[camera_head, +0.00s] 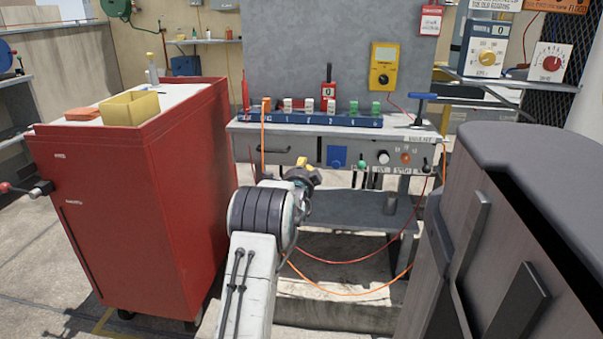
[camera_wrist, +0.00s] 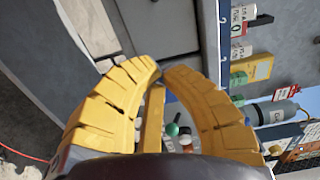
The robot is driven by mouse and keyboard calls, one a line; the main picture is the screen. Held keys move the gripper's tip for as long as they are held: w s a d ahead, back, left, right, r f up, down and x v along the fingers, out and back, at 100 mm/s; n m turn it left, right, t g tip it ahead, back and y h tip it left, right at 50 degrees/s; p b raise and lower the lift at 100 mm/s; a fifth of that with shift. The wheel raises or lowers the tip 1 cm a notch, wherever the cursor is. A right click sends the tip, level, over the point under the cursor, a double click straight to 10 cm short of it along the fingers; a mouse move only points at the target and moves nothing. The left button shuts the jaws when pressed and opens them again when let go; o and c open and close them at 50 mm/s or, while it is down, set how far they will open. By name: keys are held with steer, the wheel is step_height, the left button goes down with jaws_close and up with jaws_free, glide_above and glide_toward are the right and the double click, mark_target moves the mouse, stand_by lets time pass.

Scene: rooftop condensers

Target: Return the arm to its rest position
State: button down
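My arm (camera_head: 252,275) reaches forward from the bottom of the head view, toward the grey workbench (camera_head: 335,133). My gripper (camera_head: 303,164) shows there only as a small yellow part beyond the arm's dark-ringed joint; the rest is hidden. In the wrist view my gripper (camera_wrist: 161,70) has two yellow ribbed fingers that bow outward and come together at their tips. A narrow yellow strip shows between them; I cannot tell whether it is a finger's inner face. I see no separate object held. The fingers are in front of the bench's knobs.
A red tool cabinet (camera_head: 140,190) stands close on the left, bearing a yellow bin (camera_head: 131,108). A large grey unit (camera_head: 500,230) stands close on the right. Orange and red cables (camera_head: 350,293) hang before the bench. A blue strip with labelled blocks (camera_head: 310,119) lies on the bench top.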

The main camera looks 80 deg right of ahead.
steer(key=shift+a, duration=2.2)
